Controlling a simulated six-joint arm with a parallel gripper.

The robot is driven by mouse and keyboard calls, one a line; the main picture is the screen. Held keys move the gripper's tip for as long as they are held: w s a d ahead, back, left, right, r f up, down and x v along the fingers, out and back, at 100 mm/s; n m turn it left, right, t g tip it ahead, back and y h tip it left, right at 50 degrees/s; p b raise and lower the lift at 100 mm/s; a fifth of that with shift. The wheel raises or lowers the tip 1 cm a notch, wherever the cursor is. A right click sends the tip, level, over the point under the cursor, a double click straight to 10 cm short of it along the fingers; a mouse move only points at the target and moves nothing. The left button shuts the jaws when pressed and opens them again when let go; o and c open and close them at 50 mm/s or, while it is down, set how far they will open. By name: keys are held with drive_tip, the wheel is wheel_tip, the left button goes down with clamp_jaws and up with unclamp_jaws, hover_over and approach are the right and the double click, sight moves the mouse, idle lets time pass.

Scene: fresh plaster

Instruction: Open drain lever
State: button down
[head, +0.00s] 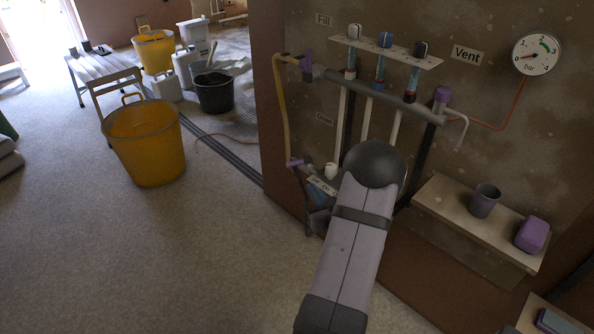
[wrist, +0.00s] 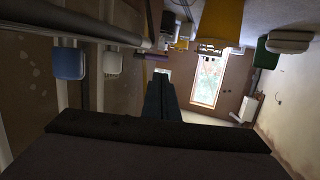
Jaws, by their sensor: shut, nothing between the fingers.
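The drain lever is a purple handle (head: 293,162) low on the left side of the pipework, at the lower end of the yellow hose, below a small blurred label. In the wrist view, which is upside down, a small purple bar (wrist: 155,57) just beyond my fingertips appears to be this lever. My gripper (wrist: 163,80) is shut and empty, fingers together, pointing along the wall. I see no clear contact with the lever. In the head view my own arm hides most of my gripper.
A white knob (head: 330,170) sits close to the lever; blue (wrist: 69,63) and white knobs show beside my fingers in the wrist view. Other purple levers are at the upper left (head: 306,65) and by Vent (head: 441,97). A shelf (head: 450,219) juts out right.

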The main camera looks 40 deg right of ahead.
sight(290, 165)
drive_tip(key=b+x, duration=0.1)
drive_tip(key=x, duration=1.3)
drive_tip(key=shift+w+a+m+g+h+b, duration=0.1)
drive_tip(key=shift+w+m+g+h+b, duration=0.25)
drive_tip(key=shift+h+b, duration=0.2)
drive_tip(key=shift+w+a+f+m+g+h+b, duration=0.1)
drive_tip(key=shift+w+m+g+h+b, duration=0.35)
drive_tip(key=shift+m+h, duration=0.25)
drive_tip(key=shift+w+a+m+g+h+b, duration=0.1)
drive_tip(key=shift+w+m+g+h+b, duration=0.3)
drive_tip(key=shift+m+h, duration=0.2)
drive_tip(key=m+g+h, duration=0.1)
drive_tip(key=w+m+g+h, duration=0.2)
drive_tip(key=m+g, duration=0.1)
drive_tip(key=shift+w+d+h, duration=0.2)
drive_tip(key=shift+d+h, duration=0.05)
drive_tip(key=shift+h, duration=0.1)
drive_tip(key=shift+w+d+g, duration=0.1)
drive_tip(key=shift+d+g, duration=0.1)
drive_tip(key=shift+g, duration=0.1)
drive_tip(key=shift+w+d, duration=1)
drive_tip(key=shift+w, duration=0.2)
drive_tip(key=shift+d, duration=0.15)
drive_tip(key=shift+w, duration=0.1)
